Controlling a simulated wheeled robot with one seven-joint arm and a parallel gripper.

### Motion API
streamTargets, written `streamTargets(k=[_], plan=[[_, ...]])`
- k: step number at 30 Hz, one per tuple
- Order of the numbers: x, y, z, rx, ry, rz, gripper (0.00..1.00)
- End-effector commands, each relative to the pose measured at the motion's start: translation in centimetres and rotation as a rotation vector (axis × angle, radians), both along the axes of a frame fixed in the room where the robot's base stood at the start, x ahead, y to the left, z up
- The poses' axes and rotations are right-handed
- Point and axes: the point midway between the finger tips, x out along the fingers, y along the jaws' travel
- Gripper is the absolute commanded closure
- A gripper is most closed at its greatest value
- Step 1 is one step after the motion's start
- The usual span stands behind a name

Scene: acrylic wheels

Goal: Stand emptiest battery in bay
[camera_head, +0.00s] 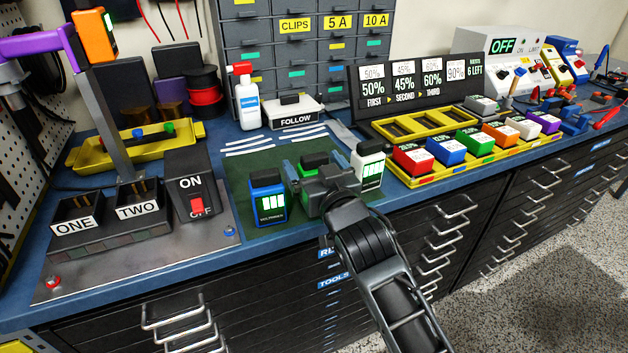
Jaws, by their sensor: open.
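A blue battery (268,205) stands at the left of the green mat (245,165), with several lit bars on its face. A white battery (369,162) stands at the mat's right, also with several lit bars. A green battery (313,162) stands between and behind them; its front is hidden by my gripper, so its bars cannot be read. My gripper (312,173) is open, low over the mat, just in front of the green battery. I cannot tell whether they touch. Two dark bays, ONE (77,222) and TWO (138,208), stand at left and look empty.
A switch box (190,185) with a red rocker is between the bays and mat. A grey post (108,120) carrying an orange unit (95,36) rises behind the bays. A yellow rack (470,165) of coloured blocks and a percentage sign (415,88) are at right.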

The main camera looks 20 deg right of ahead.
Motion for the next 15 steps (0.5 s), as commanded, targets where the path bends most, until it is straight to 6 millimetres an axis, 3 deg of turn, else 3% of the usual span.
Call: streamTargets(k=[2, 15], plan=[[-0.02, 0.01, 0.00, 0.000, 0.000, 0.000, 0.06], [-0.04, 0.02, 0.02, 0.000, 0.000, 0.000, 0.48]])
